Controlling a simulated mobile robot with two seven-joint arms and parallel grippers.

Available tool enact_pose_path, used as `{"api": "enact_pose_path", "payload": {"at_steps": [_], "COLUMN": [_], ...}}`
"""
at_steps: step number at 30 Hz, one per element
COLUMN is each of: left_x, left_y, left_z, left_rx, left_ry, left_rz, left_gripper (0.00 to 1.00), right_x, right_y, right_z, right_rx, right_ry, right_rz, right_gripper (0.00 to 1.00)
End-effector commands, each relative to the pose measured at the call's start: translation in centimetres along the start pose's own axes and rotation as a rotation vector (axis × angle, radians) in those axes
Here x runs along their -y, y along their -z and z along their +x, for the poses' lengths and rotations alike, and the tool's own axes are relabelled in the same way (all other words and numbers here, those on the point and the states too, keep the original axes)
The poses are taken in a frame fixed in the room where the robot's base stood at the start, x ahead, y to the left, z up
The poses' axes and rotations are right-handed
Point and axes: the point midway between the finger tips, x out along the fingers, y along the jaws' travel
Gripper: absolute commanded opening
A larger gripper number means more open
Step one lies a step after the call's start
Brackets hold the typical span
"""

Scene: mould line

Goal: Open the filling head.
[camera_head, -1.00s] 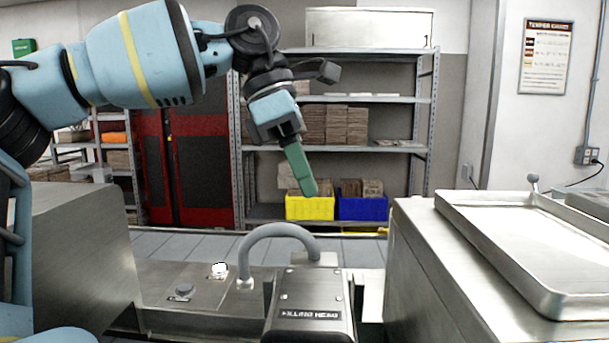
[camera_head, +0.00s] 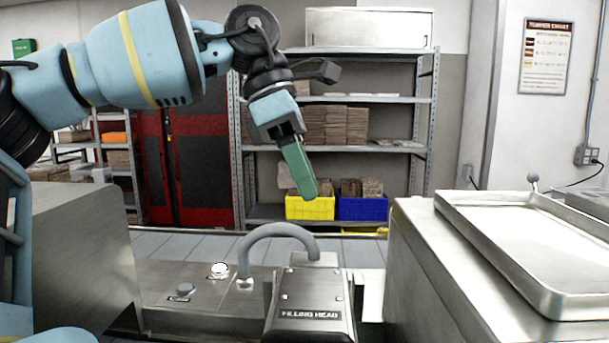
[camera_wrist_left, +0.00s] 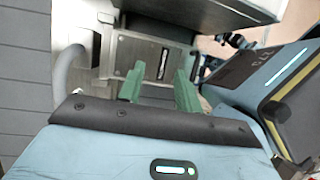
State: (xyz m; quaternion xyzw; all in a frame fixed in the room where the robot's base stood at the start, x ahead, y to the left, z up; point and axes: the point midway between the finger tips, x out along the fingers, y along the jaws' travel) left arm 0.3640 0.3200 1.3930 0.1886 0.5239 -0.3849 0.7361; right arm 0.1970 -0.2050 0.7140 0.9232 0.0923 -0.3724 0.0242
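The filling head (camera_head: 309,300) is a metal block with a dark label plate, low at the bottom centre of the head view. A thick grey curved pipe (camera_head: 277,231) arches beside and behind it. The head also shows in the left wrist view (camera_wrist_left: 143,50), beyond the fingers. My left gripper (camera_head: 312,194) hangs above and behind the pipe in the picture, its green fingers pointing down, apart from the head. In the left wrist view the two green fingers (camera_wrist_left: 159,88) stand apart with nothing between them. My right gripper is not seen.
A white button (camera_head: 219,270) and a dark button (camera_head: 184,289) sit on the metal deck left of the pipe. A metal cabinet with a shallow tray (camera_head: 540,250) stands at right. A shelf with yellow (camera_head: 310,208) and blue (camera_head: 361,208) bins stands behind.

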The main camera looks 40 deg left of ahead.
Motion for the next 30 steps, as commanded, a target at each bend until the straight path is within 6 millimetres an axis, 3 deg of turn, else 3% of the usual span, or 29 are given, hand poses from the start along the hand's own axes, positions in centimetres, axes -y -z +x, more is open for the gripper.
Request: {"api": "enact_pose_path", "payload": {"at_steps": [8,21,30], "left_x": [-0.1,-0.1,0.0], "left_y": [-0.1,0.0,0.0], "left_z": [-0.8,-6.8,-7.8], "left_rx": [0.0,0.0,0.0], "left_ry": [-0.001,-0.001,0.0], "left_rz": [-0.001,-0.001,0.001], "left_gripper": [0.34,0.34,0.34], "right_x": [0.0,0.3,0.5], "right_y": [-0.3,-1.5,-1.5], "right_z": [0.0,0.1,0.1], "right_rx": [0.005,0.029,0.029], "right_ry": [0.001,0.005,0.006], "right_rz": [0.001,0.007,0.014], "right_gripper": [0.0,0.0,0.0]}}
